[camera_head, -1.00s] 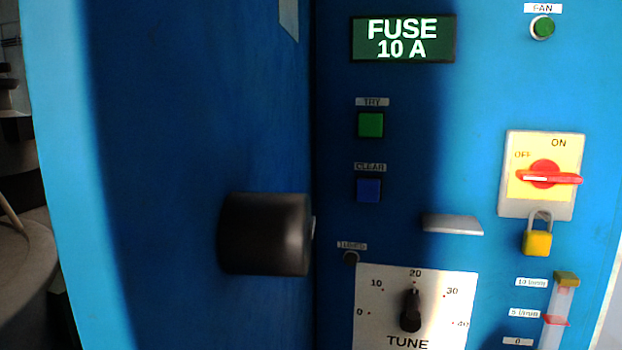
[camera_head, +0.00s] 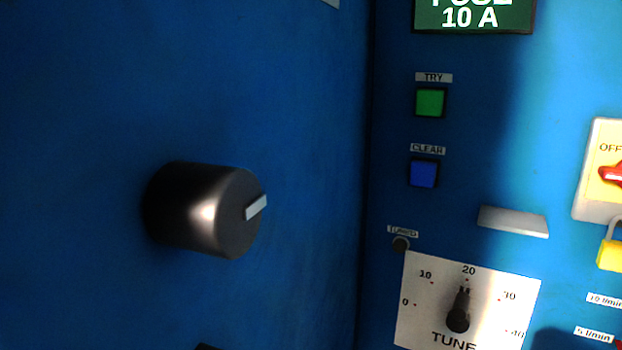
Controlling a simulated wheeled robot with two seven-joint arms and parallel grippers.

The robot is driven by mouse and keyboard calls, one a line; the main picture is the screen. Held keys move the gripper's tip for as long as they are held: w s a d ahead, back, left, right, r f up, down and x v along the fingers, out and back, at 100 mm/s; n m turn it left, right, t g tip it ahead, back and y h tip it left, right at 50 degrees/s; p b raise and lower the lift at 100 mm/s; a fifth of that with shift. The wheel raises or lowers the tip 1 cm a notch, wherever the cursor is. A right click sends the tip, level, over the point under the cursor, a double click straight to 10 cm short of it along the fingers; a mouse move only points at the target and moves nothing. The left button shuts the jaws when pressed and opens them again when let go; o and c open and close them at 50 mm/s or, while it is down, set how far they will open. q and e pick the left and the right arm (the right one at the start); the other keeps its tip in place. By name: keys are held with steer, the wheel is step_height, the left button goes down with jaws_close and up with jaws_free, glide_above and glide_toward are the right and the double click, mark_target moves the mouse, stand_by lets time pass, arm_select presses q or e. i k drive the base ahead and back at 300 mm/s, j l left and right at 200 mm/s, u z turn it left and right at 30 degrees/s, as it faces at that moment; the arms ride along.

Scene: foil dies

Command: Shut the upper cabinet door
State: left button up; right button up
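A large blue panel (camera_head: 80,110) fills the left of the view and meets the blue front panel (camera_head: 560,80) at an angle along a dark vertical line. It may be the cabinet door standing open, but I cannot tell for sure. A thick dark round knob (camera_head: 195,207) with a pale pointer mark sticks out from it. The panel's outer edge is out of view. Neither of my grippers is in view.
The front panel carries a green fuse display (camera_head: 474,14), a green button (camera_head: 430,102), a blue button (camera_head: 423,173), a grey ledge (camera_head: 514,221) and a tune dial (camera_head: 458,315). A yellow padlock (camera_head: 609,255) hangs below a switch plate (camera_head: 597,165).

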mark_target(97, 96)
steer(key=k+l+u, duration=0.3)
steer(key=l, duration=0.25)
steer(key=k+l+u, duration=0.3)
steer(key=l, duration=0.2)
steer(key=k+l, duration=0.15)
steer(key=l, duration=0.2)
steer(key=k+l+u, duration=0.1)
steer(key=l, duration=0.25)
steer(key=k+l, duration=0.15)
steer(key=l, duration=0.2)
steer(key=k+l, duration=0.15)
steer(key=l, duration=0.2)
steer(key=u, duration=0.05)
